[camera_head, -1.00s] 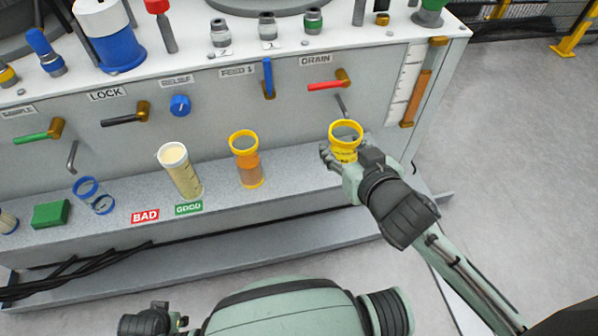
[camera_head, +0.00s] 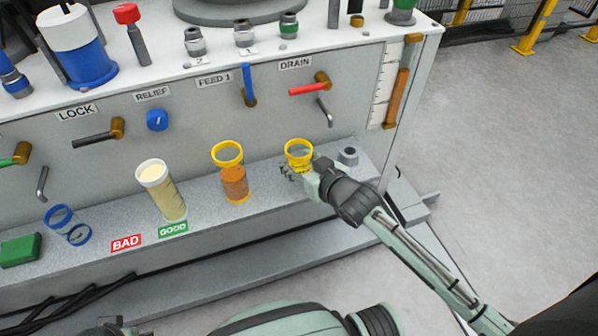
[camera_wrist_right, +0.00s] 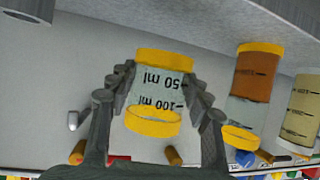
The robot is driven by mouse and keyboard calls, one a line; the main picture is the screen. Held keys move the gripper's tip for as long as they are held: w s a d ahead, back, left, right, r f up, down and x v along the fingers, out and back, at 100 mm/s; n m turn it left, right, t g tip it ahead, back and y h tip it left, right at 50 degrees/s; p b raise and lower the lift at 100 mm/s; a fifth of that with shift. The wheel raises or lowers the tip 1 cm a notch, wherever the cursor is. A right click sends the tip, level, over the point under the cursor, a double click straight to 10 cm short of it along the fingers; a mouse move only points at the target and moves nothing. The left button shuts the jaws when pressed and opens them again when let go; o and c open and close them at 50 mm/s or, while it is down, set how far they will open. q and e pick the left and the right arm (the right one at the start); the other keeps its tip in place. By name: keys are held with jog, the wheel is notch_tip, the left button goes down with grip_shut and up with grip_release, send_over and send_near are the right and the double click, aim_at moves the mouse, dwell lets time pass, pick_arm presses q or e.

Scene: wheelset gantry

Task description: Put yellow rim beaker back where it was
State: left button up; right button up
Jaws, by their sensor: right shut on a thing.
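The yellow rim beaker (camera_head: 299,148) is held upright by my right gripper (camera_head: 299,172) over the right part of the ledge, below the DRAIN lever. In the right wrist view the beaker (camera_wrist_right: 158,88) is clear and looks empty, with 50 ml and 100 ml marks. The fingers (camera_wrist_right: 158,100) close on it from both sides. The gripper hides its base in the head view, so I cannot tell whether it touches the ledge.
A yellow-rimmed cylinder with amber liquid (camera_head: 234,180) stands left of the held beaker. Farther left are a cream-filled cylinder (camera_head: 165,195), GOOD (camera_head: 173,229) and BAD (camera_head: 126,242) labels, and a blue-ringed piece (camera_head: 68,225). A grey round fitting (camera_head: 348,156) sits right.

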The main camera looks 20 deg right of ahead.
aim_at(299, 172)
jog(key=shift+w+d+f, duration=0.2)
jog(key=shift+w+f, duration=0.25)
jog(key=shift+w, duration=0.25)
jog(key=shift+f, duration=0.35)
notch_tip(299, 172, down, 3)
jog(key=shift+f+b, duration=0.15)
jog(key=shift+b, duration=0.3)
jog(key=shift+f, duration=0.1)
jog(key=o, duration=1.2)
pick_arm(q)
jog(key=shift+s+a+r, duration=0.1)
jog(key=shift+s+r, duration=0.05)
jog(key=shift+r, duration=0.45)
jog(key=shift+s+a+r, duration=0.1)
jog(key=shift+r, duration=0.45)
jog(key=shift+d, duration=0.1)
